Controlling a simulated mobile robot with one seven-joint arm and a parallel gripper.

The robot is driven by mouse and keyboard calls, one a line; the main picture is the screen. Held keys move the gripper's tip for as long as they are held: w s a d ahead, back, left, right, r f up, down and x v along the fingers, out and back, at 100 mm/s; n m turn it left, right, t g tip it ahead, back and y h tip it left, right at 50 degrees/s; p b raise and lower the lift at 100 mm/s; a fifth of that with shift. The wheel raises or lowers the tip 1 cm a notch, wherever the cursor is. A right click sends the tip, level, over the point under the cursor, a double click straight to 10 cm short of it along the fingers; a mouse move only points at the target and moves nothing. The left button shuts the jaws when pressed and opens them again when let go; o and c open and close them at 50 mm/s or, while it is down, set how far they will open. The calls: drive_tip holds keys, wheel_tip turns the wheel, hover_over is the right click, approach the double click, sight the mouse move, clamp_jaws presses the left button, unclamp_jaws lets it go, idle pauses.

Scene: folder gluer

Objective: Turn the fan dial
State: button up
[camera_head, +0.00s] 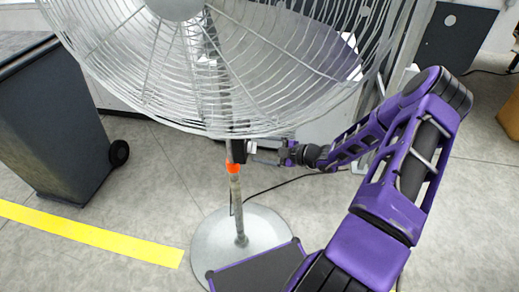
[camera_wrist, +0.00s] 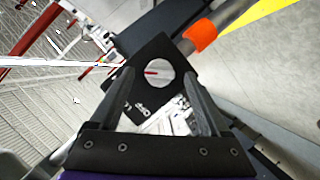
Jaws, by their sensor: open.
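The fan dial (camera_wrist: 157,73) is a pale round knob with a red mark, set on a black control box (camera_wrist: 151,48) with printed white marks, in the wrist view. In the head view the control box (camera_head: 238,151) sits on the fan's pole under the cage, and the dial's face is hidden there. My gripper (camera_head: 258,153) reaches the box from the right. In the wrist view my gripper (camera_wrist: 160,76) is open, with one finger on each side of the dial. I cannot tell whether the fingers touch it.
The large wire fan cage (camera_head: 220,60) hangs just above my arm. An orange collar (camera_head: 233,168) is on the pole, above the round base (camera_head: 262,222). A dark wheeled bin (camera_head: 50,125) stands at the left, near a yellow floor line (camera_head: 90,233). A cable (camera_head: 285,183) runs across the floor.

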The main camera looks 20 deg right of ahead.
drive_tip(key=shift+w+a+f, duration=0.1)
drive_tip(key=shift+w+a, duration=0.2)
drive_tip(key=shift+w, duration=0.05)
drive_tip(key=shift+c, duration=0.3)
clamp_jaws()
drive_tip(key=shift+f+n+t+y+b, duration=0.25)
drive_tip(key=shift+n+t+y+b, duration=0.65)
drive_tip(key=shift+n, duration=1.95)
drive_tip(key=shift+f+n+t+y+b, duration=0.2)
drive_tip(key=shift+n+t+y+b, duration=0.7)
drive_tip(key=shift+n, duration=1.9)
drive_tip(key=shift+f+n+t+y+b, duration=0.25)
drive_tip(key=shift+n+t+b, duration=0.35)
drive_tip(key=shift+n+b, duration=1.5)
drive_tip(key=shift+n+p, duration=0.75)
drive_tip(key=shift+n, duration=0.2)
